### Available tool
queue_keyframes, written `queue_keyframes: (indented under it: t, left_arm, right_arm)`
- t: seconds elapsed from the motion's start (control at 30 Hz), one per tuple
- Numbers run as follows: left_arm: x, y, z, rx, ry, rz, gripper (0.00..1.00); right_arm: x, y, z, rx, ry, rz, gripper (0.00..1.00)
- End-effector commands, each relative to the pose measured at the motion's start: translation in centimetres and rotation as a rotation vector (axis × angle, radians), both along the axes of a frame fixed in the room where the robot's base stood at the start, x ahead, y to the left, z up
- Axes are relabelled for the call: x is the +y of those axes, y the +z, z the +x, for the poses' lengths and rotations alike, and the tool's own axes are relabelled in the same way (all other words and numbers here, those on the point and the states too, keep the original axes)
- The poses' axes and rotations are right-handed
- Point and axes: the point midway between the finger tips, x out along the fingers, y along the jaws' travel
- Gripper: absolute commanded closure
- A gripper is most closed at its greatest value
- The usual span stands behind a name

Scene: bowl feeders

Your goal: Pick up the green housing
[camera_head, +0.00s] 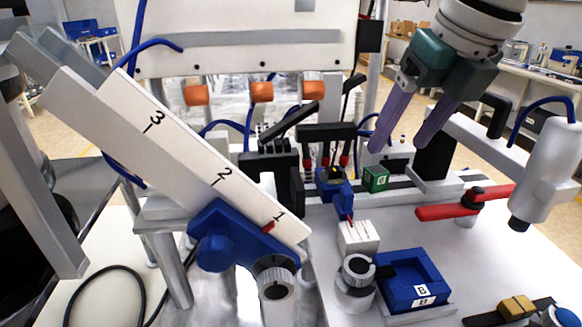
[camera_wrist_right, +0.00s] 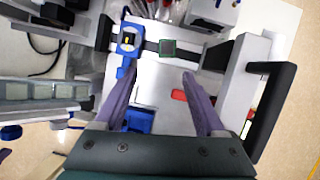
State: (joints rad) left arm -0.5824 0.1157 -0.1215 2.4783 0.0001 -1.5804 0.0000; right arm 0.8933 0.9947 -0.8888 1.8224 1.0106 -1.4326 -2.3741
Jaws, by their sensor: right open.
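The green housing (camera_head: 376,179) is a small green block on the dark track at the back of the work surface. It also shows in the right wrist view (camera_wrist_right: 167,47), beyond the fingertips and between their lines. My right gripper (camera_head: 397,146) has two purple fingers spread apart and empty, above the green housing and not touching it. The same fingers show in the right wrist view (camera_wrist_right: 160,76). My left gripper is not in view.
A blue fixture (camera_head: 333,186) stands just left of the green housing. A blue tray marked B (camera_head: 412,281) sits nearer, and a red lever (camera_head: 464,203) lies to the right. A white ramp numbered 1 to 3 (camera_head: 187,151) fills the left.

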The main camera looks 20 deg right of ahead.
Motion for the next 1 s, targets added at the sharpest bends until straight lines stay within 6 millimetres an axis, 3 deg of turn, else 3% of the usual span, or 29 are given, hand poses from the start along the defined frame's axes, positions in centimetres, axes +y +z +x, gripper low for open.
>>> queue_keyframes:
  t: [0.13,0.8,1.0]
  left_arm:
    - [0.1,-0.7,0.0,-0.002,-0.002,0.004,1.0]
    - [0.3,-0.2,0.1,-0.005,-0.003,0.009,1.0]
    - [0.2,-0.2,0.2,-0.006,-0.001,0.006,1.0]
  right_arm:
    - [-1.4,-0.2,0.6,-0.003,0.054,-0.035,0.28]
    - [-1.2,-7.8,4.2,-0.003,0.059,-0.035,0.28]
    - [-1.3,-8.6,4.5,-0.005,0.061,-0.037,0.28]
